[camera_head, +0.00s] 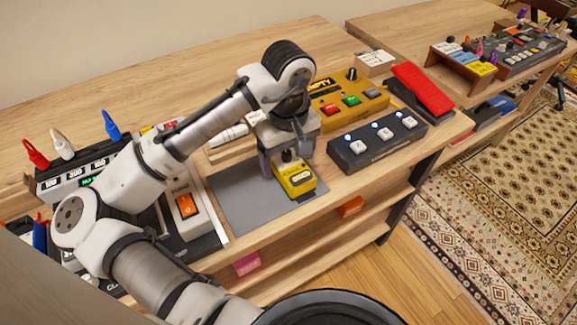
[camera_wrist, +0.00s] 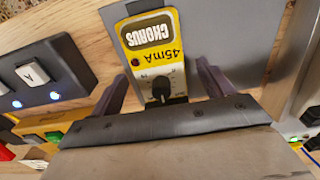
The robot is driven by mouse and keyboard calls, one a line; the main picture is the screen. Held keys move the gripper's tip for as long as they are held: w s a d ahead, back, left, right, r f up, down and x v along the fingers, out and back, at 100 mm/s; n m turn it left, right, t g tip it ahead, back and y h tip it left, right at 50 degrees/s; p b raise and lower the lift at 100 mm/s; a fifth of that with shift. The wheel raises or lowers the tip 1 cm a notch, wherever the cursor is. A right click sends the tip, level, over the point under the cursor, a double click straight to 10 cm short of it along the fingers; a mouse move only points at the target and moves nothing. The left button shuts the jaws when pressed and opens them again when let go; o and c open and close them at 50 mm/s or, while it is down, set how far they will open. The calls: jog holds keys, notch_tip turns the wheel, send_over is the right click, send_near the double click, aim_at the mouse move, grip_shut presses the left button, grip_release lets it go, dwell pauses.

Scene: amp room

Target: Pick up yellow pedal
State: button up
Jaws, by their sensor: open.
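The yellow pedal (camera_head: 299,183) stands on a grey mat (camera_head: 240,212) near the front of the wooden desk. In the wrist view, the yellow pedal (camera_wrist: 150,50) shows "CHORUS" and "45mA" lettering and a black knob. My gripper (camera_head: 285,165) is open directly above the pedal's knob end and points down. In the wrist view, my gripper (camera_wrist: 162,78) has one finger on each side of the pedal, with gaps between. The knob end lies closest to the palm. In the head view, the gripper hides part of the pedal's back end.
A dark three-switch pedal (camera_head: 378,143) stands close to the right. Behind it is an orange-yellow unit (camera_head: 347,98), with a red foot pedal (camera_head: 422,88) farther right. A unit with an orange switch (camera_head: 186,205) stands to the left. The mat has free room left of the pedal.

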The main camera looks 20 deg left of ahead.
jog(key=c, duration=1.4)
jog(key=shift+o, duration=0.2)
